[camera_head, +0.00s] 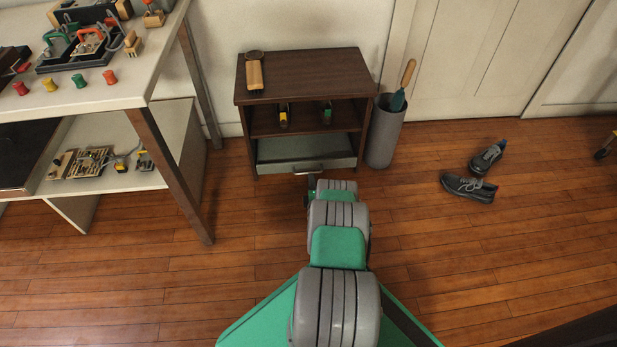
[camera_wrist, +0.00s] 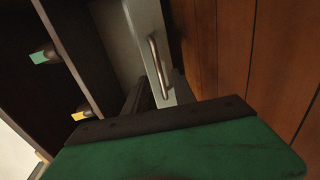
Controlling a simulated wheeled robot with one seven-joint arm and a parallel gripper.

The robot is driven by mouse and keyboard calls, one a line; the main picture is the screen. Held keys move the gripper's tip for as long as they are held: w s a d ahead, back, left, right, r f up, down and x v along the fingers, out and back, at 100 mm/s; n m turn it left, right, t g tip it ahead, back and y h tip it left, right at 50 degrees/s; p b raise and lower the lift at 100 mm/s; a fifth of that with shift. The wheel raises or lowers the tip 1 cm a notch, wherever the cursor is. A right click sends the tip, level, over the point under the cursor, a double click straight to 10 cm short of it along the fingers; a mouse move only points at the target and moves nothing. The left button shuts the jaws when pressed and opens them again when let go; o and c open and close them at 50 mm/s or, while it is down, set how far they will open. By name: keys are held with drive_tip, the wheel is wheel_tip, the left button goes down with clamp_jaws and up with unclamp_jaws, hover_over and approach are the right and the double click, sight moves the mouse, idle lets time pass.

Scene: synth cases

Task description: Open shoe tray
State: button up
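The shoe tray (camera_head: 275,167) is the grey tray at the bottom of a small dark brown cabinet. Its pale inner surface shows above its low front. In the wrist view, the tray front (camera_wrist: 145,30) runs down towards my gripper. A metal bar handle (camera_head: 308,171) sits at the middle of the front; it also shows in the wrist view (camera_wrist: 158,68). My gripper (camera_head: 311,184) is low in front of the handle. In the wrist view, its fingers (camera_wrist: 160,96) look apart, near the handle's lower end. Contact with the handle cannot be made out.
The cabinet (camera_head: 330,65) holds a brush-like item on top and two small items on its shelf. A grey bin (camera_head: 385,132) stands close on its right. Dark shoes (camera_head: 468,187) lie on the floor further right. A workbench (camera_head: 130,92) stands left.

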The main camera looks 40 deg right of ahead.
drive_tip(key=b+x, duration=0.1)
drive_tip(key=x, duration=0.2)
drive_tip(key=b+x, duration=0.2)
drive_tip(key=x, duration=0.1)
drive_tip(key=shift+s+d+f, duration=0.15)
drive_tip(key=shift+s+d, duration=0.05)
drive_tip(key=shift+d, duration=0.15)
drive_tip(key=shift+w+d+b, duration=0.2)
drive_tip(key=shift+w+b, duration=0.1)
clamp_jaws()
drive_tip(key=shift+a, duration=0.1)
idle(0.6)
